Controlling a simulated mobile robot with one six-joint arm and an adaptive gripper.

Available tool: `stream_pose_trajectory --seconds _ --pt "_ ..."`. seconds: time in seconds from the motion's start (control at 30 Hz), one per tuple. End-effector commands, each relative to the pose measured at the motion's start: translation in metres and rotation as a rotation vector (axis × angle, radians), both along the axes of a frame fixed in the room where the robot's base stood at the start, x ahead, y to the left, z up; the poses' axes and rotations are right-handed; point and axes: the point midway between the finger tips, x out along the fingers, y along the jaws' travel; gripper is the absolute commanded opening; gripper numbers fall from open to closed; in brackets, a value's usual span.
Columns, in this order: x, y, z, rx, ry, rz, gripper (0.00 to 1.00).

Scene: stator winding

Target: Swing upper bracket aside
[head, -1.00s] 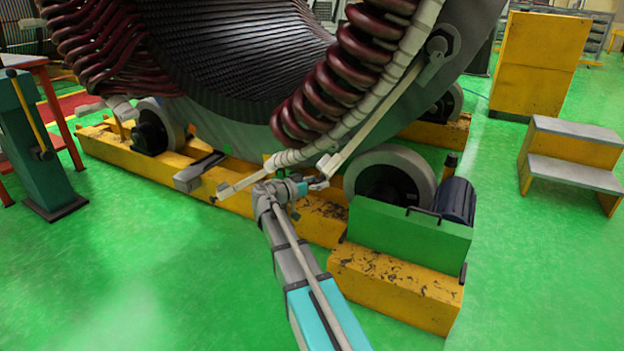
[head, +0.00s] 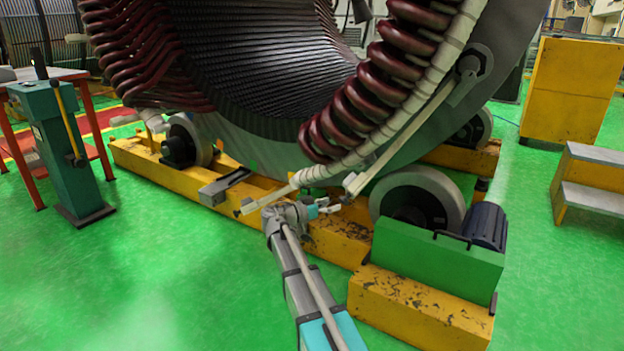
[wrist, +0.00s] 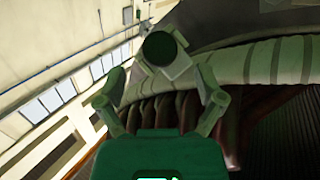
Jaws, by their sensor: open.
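A long pale bracket (head: 412,127) hangs on the stator's right side, from a round grey pivot down to a dark-tipped free end. A second pale bracket (head: 268,197) slants down to the left, lower down; I take the first as the upper one. My gripper (head: 328,207) is open, just below and left of the upper bracket's free end. In the wrist view, a pale block with a dark round end (wrist: 160,48) lies ahead of the fingers of my gripper (wrist: 160,85); it looks like a bracket end. I cannot tell whether they touch.
The stator's dark red coils (head: 357,115) and white-wrapped ring (head: 437,75) are close above my gripper. A grey roller (head: 425,190) and green drive housing (head: 440,262) stand to the right on the yellow base (head: 420,312).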

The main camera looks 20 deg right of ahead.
Motion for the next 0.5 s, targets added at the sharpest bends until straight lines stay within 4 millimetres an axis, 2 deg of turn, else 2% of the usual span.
stream_pose_trajectory --seconds 0.5 --pt "-0.009 0.073 0.0 0.0 0.0 0.002 0.87"
